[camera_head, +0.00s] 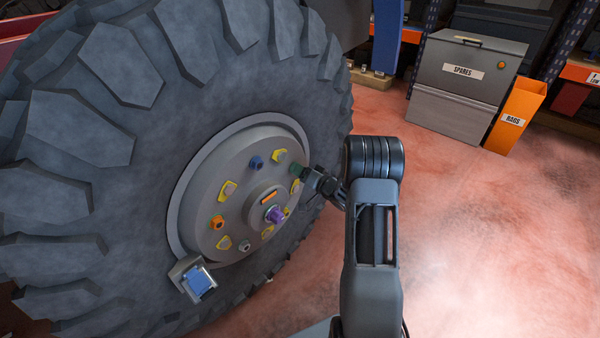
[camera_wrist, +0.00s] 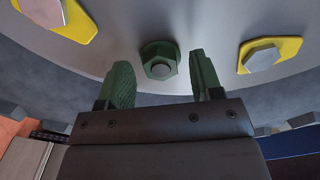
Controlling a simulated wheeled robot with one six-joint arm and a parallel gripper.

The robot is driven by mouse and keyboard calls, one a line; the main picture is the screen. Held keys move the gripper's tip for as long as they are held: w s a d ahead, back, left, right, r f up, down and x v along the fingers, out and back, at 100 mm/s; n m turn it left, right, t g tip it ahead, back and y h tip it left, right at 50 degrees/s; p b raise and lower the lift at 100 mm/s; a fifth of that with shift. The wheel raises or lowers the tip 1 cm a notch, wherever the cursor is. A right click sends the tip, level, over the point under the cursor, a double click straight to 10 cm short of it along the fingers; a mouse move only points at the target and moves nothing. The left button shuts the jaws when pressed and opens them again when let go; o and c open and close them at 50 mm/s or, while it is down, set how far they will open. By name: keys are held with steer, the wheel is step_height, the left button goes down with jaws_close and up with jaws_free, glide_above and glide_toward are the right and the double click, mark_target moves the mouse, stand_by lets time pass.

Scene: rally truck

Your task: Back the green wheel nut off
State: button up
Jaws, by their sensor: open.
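The green wheel nut (camera_wrist: 159,60) sits on a stud on the grey hub (camera_wrist: 205,25), seen end-on in the wrist view. My gripper (camera_wrist: 161,80) is open, with one green ridged finger to the left of the nut and one to the right. There is a gap between each finger and the nut, and the jaws hold nothing. In the head view my gripper (camera_head: 301,171) is at the upper right of the hub (camera_head: 205,190). There I cannot tell the green nut from the green fingers.
A blue nut (camera_head: 256,162), an orange nut (camera_head: 217,222) and a purple piece (camera_head: 275,214) are on the wheel face, among several yellow tags. A blue-faced box (camera_head: 199,283) is at the hub's lower edge. The big tyre (camera_head: 130,150) surrounds the hub.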

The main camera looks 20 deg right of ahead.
steer(key=shift+w+a, duration=0.15)
steer(key=shift+w, duration=0.1)
steer(key=shift+c, duration=0.2)
steer(key=c, duration=0.9)
